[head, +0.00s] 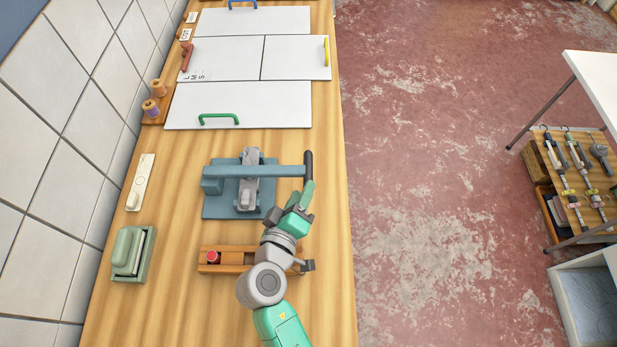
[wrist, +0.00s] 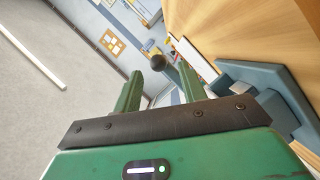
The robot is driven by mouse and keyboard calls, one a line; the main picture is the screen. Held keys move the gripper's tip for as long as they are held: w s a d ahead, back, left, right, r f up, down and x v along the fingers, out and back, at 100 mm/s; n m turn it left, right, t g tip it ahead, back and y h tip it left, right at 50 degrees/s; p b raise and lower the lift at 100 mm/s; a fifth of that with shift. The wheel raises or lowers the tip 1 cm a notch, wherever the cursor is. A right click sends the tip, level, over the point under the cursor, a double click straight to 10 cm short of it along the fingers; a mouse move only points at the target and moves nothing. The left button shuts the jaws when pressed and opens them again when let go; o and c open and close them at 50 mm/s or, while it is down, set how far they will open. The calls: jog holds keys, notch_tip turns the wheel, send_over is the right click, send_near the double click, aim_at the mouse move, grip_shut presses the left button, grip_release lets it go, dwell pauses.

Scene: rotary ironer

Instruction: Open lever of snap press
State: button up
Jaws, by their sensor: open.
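The snap press (head: 215,207) is a blue-grey device on the wooden bench, with a grey upright block in its middle. Its lever (head: 278,171) is a blue-grey bar lying across to the right, ending in a black handle (head: 308,163) near the bench's right edge. My gripper (head: 303,193) is open and empty, just on the near side of the handle. In the wrist view its two green fingers (wrist: 160,82) are spread apart. A dark rounded end, which looks like the handle (wrist: 157,61), shows between and beyond the fingertips. The press base (wrist: 290,115) shows at the right there.
A wooden holder with a red button (head: 212,257) lies below the press, partly hidden by my arm. A green box-like device (head: 132,253) and a cream strip (head: 140,182) stand at left. White panels with coloured handles (head: 238,104) lie beyond the press.

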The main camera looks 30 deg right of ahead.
aim_at(308, 178)
jog(key=x, duration=0.5)
jog(key=shift+w+d, duration=0.2)
grip_shut()
